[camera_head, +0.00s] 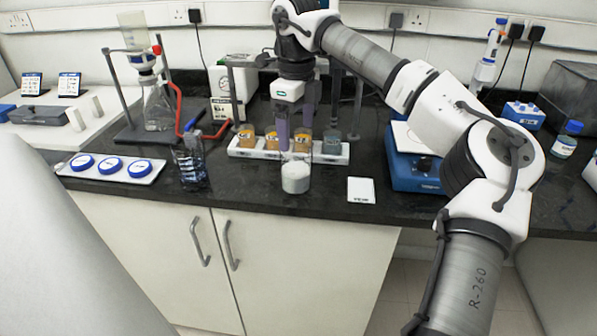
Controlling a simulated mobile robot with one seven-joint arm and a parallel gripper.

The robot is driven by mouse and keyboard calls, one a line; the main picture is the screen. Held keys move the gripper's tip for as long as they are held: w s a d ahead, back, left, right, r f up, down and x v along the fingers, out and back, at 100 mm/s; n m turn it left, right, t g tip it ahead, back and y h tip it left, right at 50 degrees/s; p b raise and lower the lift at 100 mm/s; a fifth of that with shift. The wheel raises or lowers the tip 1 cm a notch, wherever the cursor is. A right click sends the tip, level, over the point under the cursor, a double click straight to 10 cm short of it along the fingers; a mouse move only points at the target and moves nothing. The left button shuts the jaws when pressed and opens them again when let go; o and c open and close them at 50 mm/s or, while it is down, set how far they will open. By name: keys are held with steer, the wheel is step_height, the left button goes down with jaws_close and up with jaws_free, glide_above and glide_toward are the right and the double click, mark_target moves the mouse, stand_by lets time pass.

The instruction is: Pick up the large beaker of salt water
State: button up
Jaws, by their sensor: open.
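A clear glass beaker (295,176) with whitish contents stands upright on the black bench near the front edge, in the middle of the view. It looks like the beaker of salt water, but I read no label on it. My gripper (295,128) points down with its two purple-grey fingers apart and nothing seen between them. The fingertips are just above or behind the beaker's rim; I cannot tell whether they touch it.
A white rack (247,152) with amber-filled jars stands close behind the beaker. A glass with pens (190,163) stands left, beside a tray of blue-rimmed dishes (143,168). A white card (361,190) and a blue device (412,172) are right. Stand rods rise behind.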

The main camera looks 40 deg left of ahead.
mark_target(296, 167)
step_height(296, 167, down, 11)
steer(key=shift+a+p, duration=0.15)
steer(key=shift+p, duration=0.8)
steer(key=shift+c, duration=0.3)
steer(key=c, duration=1.1)
steer(key=shift+r, duration=0.15)
